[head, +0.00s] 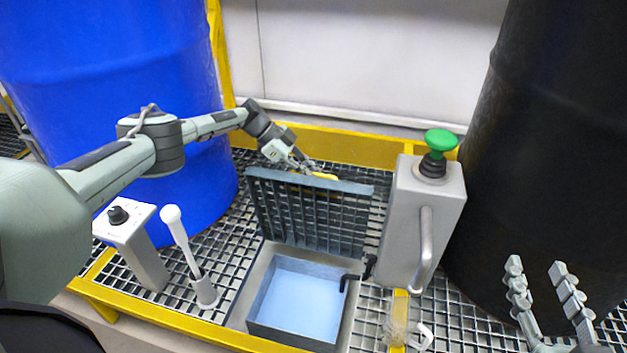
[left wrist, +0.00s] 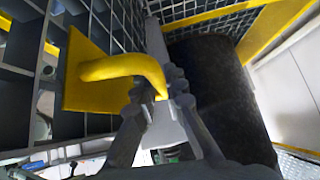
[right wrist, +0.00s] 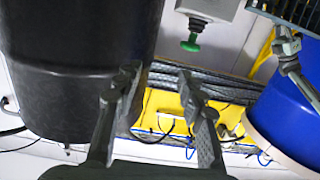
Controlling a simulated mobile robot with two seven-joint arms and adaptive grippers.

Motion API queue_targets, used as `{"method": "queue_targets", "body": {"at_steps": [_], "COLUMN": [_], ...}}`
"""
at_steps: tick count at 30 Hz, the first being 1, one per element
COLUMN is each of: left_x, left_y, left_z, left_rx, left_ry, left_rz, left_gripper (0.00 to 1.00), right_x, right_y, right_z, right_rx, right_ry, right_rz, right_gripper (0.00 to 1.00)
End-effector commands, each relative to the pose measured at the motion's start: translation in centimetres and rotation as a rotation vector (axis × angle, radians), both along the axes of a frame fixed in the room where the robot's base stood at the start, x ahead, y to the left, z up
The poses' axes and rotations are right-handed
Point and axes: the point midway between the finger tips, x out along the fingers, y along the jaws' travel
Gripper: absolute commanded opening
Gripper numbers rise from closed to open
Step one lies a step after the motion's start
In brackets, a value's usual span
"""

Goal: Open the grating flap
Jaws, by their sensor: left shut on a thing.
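The grating flap (head: 308,215) stands steeply raised at the back edge of a square opening (head: 296,298) in the grated floor. Its yellow handle (head: 325,177) shows at the upper edge, on the far side. My left gripper (head: 302,164) is behind the flap's top edge at this handle. In the left wrist view the fingers (left wrist: 158,92) are closed around the end of the bent yellow handle (left wrist: 125,68), which sits on a yellow plate. My right gripper (head: 537,268) is open and empty in front of the black drum, also in the right wrist view (right wrist: 158,76).
A blue drum (head: 110,70) stands at the left and a black drum (head: 550,140) at the right. A grey box with a green button (head: 441,140) stands right of the opening. A knob post (head: 135,245) and a white-handled lever (head: 182,240) stand left of it.

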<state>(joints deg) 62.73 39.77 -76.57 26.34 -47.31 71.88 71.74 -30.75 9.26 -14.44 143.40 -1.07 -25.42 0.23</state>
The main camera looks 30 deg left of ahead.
Motion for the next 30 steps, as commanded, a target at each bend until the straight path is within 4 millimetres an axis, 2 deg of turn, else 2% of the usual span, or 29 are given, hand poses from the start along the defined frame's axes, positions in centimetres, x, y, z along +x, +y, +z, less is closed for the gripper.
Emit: {"method": "queue_targets", "body": {"at_steps": [3,9,23,24,28,30], "left_x": [0.1,0.1,0.1,0.1,0.1,0.1], "left_y": [-0.2,-0.1,-0.2,-0.2,-0.2,-0.1], "left_z": [-0.1,-0.1,-0.1,-0.1,-0.1,-0.1], "left_rx": [-0.006,-0.010,-0.011,-0.011,-0.011,-0.010], "left_ry": [0.014,0.029,0.034,0.034,0.033,0.033], "left_rz": [-0.001,-0.002,-0.003,-0.003,-0.002,-0.002], "left_gripper": [0.00,0.00,0.00,0.13,0.29,0.33], "right_x": [-0.1,-0.4,-0.5,-0.5,-0.5,-0.5], "right_y": [0.8,1.5,1.6,1.6,1.6,1.6], "right_z": [1.7,3.5,4.0,4.0,4.0,4.0], "right_rx": [0.039,0.076,0.087,0.086,0.086,0.086], "right_ry": [-0.081,-0.156,-0.177,-0.177,-0.177,-0.177], "right_rz": [0.017,0.031,0.034,0.034,0.034,0.034], "right_gripper": [0.40,0.40,0.40,0.40,0.40,0.40]}}
